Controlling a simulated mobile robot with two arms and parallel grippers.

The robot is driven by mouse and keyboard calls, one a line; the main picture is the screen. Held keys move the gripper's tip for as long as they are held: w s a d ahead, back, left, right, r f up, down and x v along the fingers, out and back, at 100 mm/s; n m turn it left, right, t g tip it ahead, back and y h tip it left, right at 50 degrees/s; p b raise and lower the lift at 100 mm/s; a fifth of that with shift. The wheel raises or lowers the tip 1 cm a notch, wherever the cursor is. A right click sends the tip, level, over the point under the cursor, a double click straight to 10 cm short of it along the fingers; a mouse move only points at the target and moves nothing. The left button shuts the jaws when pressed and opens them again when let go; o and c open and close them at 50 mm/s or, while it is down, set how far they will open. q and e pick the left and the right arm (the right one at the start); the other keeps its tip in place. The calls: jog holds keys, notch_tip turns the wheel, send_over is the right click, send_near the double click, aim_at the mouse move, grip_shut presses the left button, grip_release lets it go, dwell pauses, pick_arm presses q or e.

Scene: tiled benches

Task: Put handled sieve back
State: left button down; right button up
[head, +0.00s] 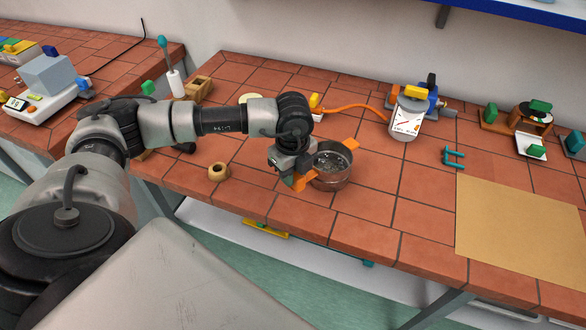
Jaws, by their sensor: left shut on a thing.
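The handled sieve (333,178) is a round metal vessel with a dark inside and orange tabs at its sides. It is on or just above the tiled bench near the middle of the head view; I cannot tell whether it touches the tiles. My left gripper (298,181) reaches down at its near left side and is shut on its orange handle. The gripper partly hides that handle. The other orange tab shows at the sieve's far right. My right gripper is not in view.
A labelled jar (405,127) with an orange hose stands behind right. A cork ring (218,173) lies left of the sieve. A teal stand (453,157) and a tan mat (520,230) are at right. Tiles between sieve and mat are clear. The bench's front edge is close.

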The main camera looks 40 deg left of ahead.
pick_arm(q)
jog(key=shift+f, duration=0.15)
jog(key=c, duration=0.9)
grip_release()
jog(key=shift+r, duration=0.3)
jog(key=r+b, duration=0.1)
jog(key=r, duration=0.2)
jog(key=r+b, duration=0.1)
jog(key=r, duration=0.2)
jog(key=r+b, duration=0.1)
jog(key=r, duration=0.2)
jog(key=shift+w+r, duration=0.1)
jog(key=shift+w, duration=0.2)
jog(key=shift+r, duration=0.55)
